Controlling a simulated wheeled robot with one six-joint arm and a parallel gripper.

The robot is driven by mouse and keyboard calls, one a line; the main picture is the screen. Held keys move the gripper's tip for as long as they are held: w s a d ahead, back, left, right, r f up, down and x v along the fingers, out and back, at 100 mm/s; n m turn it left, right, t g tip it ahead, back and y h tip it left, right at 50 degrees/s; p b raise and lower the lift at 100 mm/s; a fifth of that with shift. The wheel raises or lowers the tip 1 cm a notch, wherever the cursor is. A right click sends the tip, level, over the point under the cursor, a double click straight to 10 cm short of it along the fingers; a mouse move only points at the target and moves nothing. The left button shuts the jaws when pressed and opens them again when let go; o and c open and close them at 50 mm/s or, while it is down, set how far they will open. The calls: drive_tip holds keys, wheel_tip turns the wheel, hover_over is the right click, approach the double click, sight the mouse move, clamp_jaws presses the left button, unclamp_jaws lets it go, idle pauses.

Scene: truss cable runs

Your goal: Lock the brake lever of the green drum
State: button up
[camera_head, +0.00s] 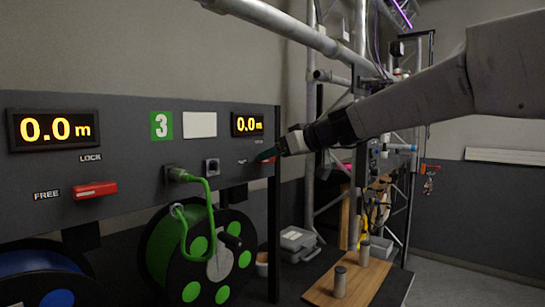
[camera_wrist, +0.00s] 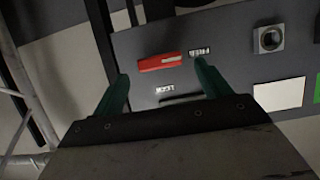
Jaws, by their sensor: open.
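The green drum (camera_head: 168,250) stands below the panel, with a green cable running up to a socket. Its red brake lever (camera_wrist: 160,63) is on the panel and lies about level, its end beside the upper label, which looks like FREE. A second label, probably LOCK, is off to one side. In the head view the lever (camera_head: 269,160) is partly hidden by my gripper (camera_head: 270,153). My gripper is open and empty, in front of the panel. In the wrist view the lever appears between the two green fingertips; I cannot tell any contact.
The grey panel (camera_head: 120,130) carries another red lever (camera_head: 96,190) at left, above the blue drum (camera_head: 40,280). A dark post (camera_head: 277,230) stands at the panel's right end. A wooden board (camera_head: 355,280) with small cylinders lies at lower right.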

drive_tip(key=shift+x, duration=1.05)
drive_tip(key=c, duration=1)
drive_tip(key=shift+d, duration=0.1)
drive_tip(key=m+g+y, duration=0.1)
drive_tip(key=m+y, duration=0.1)
drive_tip(key=m, duration=0.2)
drive_tip(key=m+g+y, duration=0.1)
drive_tip(key=m+y, duration=0.1)
drive_tip(key=m, duration=0.2)
drive_tip(key=w+d+f+m+g+y, duration=0.1)
drive_tip(key=m+y, duration=0.2)
drive_tip(key=m, duration=0.2)
drive_tip(key=shift+m, duration=0.3)
drive_tip(key=o, duration=1)
